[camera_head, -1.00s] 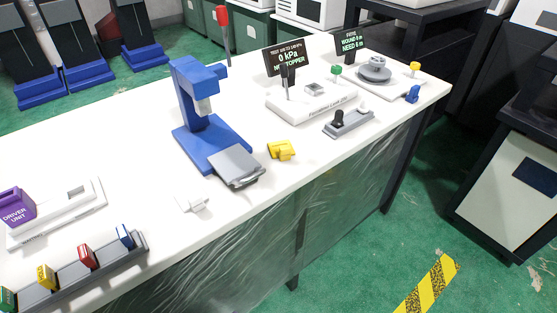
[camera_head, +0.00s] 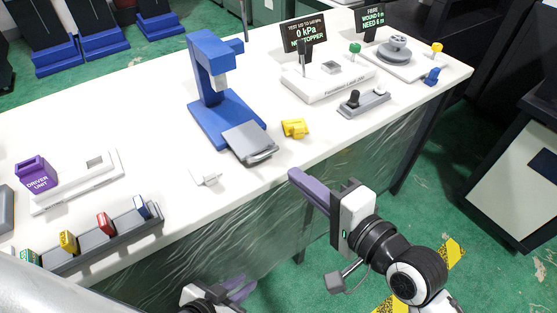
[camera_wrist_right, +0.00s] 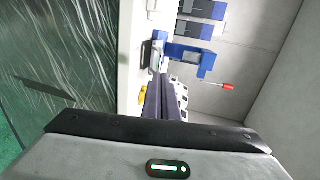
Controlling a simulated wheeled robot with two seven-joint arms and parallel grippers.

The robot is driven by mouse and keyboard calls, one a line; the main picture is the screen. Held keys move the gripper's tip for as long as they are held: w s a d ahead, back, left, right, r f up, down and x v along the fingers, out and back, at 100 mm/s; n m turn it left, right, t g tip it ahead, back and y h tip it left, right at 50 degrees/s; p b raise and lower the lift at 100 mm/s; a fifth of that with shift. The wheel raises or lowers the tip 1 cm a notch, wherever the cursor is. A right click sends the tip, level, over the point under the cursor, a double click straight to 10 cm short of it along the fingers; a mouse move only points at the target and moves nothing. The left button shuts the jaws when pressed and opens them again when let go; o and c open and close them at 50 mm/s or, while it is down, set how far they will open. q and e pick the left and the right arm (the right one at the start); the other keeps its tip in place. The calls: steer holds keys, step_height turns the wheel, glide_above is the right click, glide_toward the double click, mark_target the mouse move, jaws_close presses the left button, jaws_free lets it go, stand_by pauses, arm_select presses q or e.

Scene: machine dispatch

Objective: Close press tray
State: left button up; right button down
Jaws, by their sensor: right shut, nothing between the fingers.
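The blue press (camera_head: 212,85) stands on the white table. Its grey tray (camera_head: 250,143) sticks out of the base toward the table's front edge, with a handle at its near end. My right gripper (camera_head: 294,174) has purple fingers closed together with nothing between them. It is in front of the table edge, to the right of and nearer than the tray, and apart from it. In the right wrist view the closed fingers (camera_wrist_right: 160,84) point toward the blue press (camera_wrist_right: 190,58). My left gripper (camera_head: 243,288) is low in front of the table, with its two purple fingers apart and empty.
A yellow block (camera_head: 295,128) lies right of the tray, and a small white piece (camera_head: 207,178) lies left of it. A rack of coloured blocks (camera_head: 100,240) and a purple driver unit (camera_head: 37,174) are at the left. A test fixture (camera_head: 325,82) stands further right.

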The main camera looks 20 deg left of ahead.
mark_target(269, 154)
steer(key=x, duration=0.6)
steer(key=shift+w+a+f, duration=0.1)
steer(key=shift+a, duration=0.05)
steer(key=shift+w+a+f, duration=0.1)
steer(key=shift+w+a, duration=0.25)
steer(key=shift+a, duration=0.05)
arm_select(q)
steer(key=shift+s+d+f, duration=0.1)
arm_select(e)
steer(key=shift+a, duration=0.1)
steer(key=shift+w, duration=0.1)
